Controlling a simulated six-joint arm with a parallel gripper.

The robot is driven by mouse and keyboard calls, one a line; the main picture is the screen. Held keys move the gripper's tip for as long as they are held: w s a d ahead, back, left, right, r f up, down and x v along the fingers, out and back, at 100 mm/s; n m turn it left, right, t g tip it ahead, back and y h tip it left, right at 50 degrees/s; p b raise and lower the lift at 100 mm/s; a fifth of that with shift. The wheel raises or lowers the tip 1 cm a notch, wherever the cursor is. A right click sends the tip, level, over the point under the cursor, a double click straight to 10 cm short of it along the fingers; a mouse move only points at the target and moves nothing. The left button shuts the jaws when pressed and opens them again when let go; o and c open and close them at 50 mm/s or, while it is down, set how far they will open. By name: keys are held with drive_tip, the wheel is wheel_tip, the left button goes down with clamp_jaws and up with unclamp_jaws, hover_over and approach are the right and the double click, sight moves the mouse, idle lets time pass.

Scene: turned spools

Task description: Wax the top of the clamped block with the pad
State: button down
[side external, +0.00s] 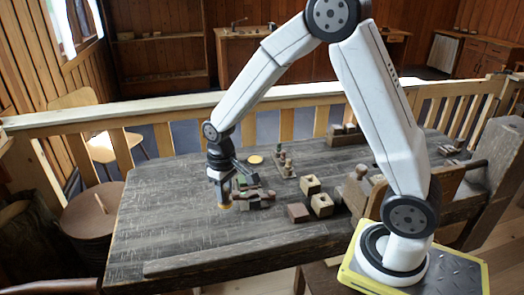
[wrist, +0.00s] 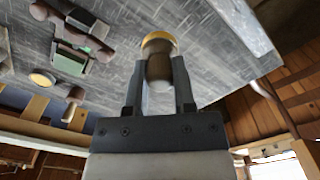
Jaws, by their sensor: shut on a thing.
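My gripper (side external: 224,184) points down over the dark wooden table, just left of the vise (side external: 258,197). In the wrist view my gripper (wrist: 160,72) is shut on the brown handle of the pad (wrist: 159,43), which has a yellow rim. The pad's yellow base (side external: 225,206) faces the table; I cannot tell whether it touches. In the side view my gripper partly hides the vise, and the block is too small to make out.
A round yellow-topped tin (side external: 255,160) lies behind the vise. A rack of small turned pieces (side external: 284,166) stands to its right. Holed wooden blocks (side external: 321,205) and a reddish block (side external: 298,212) are right of the vise. The table's left side is clear.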

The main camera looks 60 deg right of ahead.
drive_tip(key=w+d, duration=0.5)
drive_tip(key=d, duration=0.4)
drive_tip(key=w+d+f, duration=0.1)
drive_tip(key=w+d, duration=0.4)
drive_tip(key=d, duration=0.5)
drive_tip(key=shift+w+d, duration=0.25)
drive_tip(key=shift+f, duration=0.1)
